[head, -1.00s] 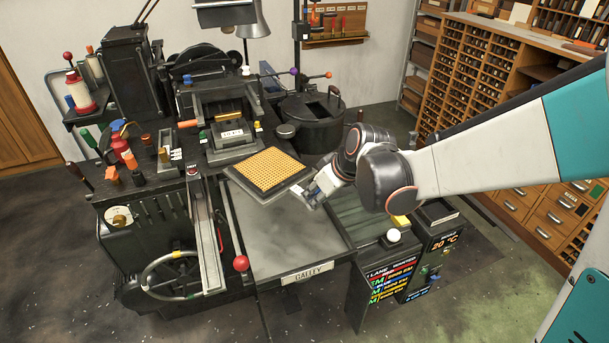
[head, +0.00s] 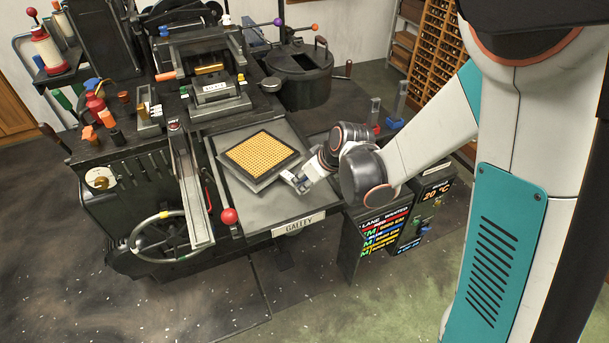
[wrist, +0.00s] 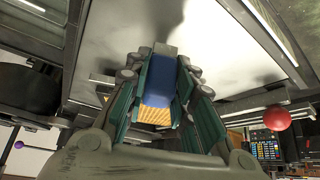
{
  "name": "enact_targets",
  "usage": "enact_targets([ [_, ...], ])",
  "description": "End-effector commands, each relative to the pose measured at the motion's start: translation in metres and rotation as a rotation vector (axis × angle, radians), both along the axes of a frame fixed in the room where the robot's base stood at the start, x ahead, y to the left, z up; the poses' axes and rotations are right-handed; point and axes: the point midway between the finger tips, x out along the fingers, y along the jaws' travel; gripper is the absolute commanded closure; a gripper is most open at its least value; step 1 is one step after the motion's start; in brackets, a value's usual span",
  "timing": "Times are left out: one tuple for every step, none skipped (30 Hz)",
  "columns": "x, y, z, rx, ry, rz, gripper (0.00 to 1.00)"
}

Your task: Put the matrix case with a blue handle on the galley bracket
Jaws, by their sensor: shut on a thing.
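The matrix case (head: 262,153) is a flat dark frame with a yellow grid. It is over the grey galley plate (head: 258,210), and I cannot tell whether it touches. My gripper (head: 297,180) is at the case's near right corner in the head view. In the wrist view my gripper (wrist: 158,85) is shut on the blue handle (wrist: 157,80), with a strip of yellow grid showing below it. The plate has a front label reading GALLEY (head: 298,223). The handle is mostly hidden by the fingers in the head view.
A red ball knob (head: 229,215) stands at the plate's left edge, beside a long metal rail (head: 190,190). The machine bed with a small labelled block (head: 214,92) rises behind. A display panel (head: 385,232) is to the right. A dark round pot (head: 302,75) stands behind.

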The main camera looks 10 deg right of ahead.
Motion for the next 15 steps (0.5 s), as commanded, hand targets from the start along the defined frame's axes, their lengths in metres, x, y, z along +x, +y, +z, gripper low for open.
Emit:
enact_targets([
  [0.0009,0.0004,-0.009,0.002,-0.002,-0.001,1.0],
  [0.0008,0.0004,-0.0123,0.002,-0.002,-0.001,1.0],
  [0.0007,0.0003,-0.0156,0.002,-0.002,-0.001,1.0],
  [0.0007,0.0003,-0.0173,0.002,-0.002,-0.001,1.0],
  [0.0007,0.0003,-0.0182,0.002,-0.002,-0.001,1.0],
  [0.0005,0.0003,-0.0184,0.002,-0.002,-0.001,1.0],
  [0.0004,0.0002,-0.0182,0.002,-0.001,-0.001,1.0],
  [0.0002,0.0002,-0.0179,0.002,-0.001,-0.001,1.0],
  [0.0001,0.0001,-0.0177,0.001,-0.001,0.0,1.0],
  [0.0,0.0,-0.0177,0.001,-0.001,0.0,1.0],
  [-0.0006,-0.0003,-0.0187,-0.002,0.001,0.001,0.75],
  [-0.0006,-0.0002,-0.0187,-0.002,0.001,0.001,0.66],
  [-0.0007,-0.0003,-0.0186,-0.002,0.001,0.001,0.59],
  [-0.0006,-0.0002,-0.0186,-0.002,0.001,0.001,0.57],
  [-0.0005,-0.0003,-0.0184,-0.002,0.001,0.001,0.57],
])
